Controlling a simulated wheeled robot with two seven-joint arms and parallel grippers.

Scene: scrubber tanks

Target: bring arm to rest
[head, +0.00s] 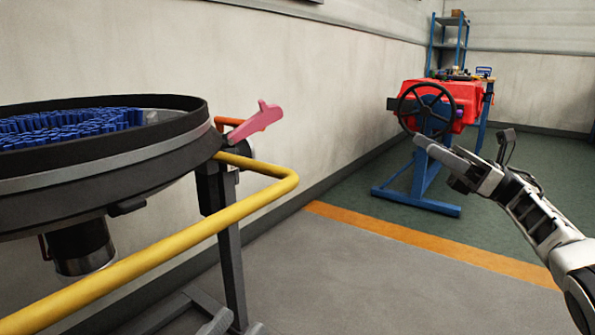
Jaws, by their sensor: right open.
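My right arm comes in from the right edge, bent up and to the left. My right gripper (443,156) is at its end, open, with nothing seen between its fingers. It is in the air, in front of the lower part of a red machine with a black handwheel (427,108).
A round dark tank (105,152) with blue pieces inside stands at the left. A yellow rail (200,234) runs in front of it, and a pink handle (257,121) sticks out beside it. A blue shelf (449,42) stands behind. The middle floor is clear.

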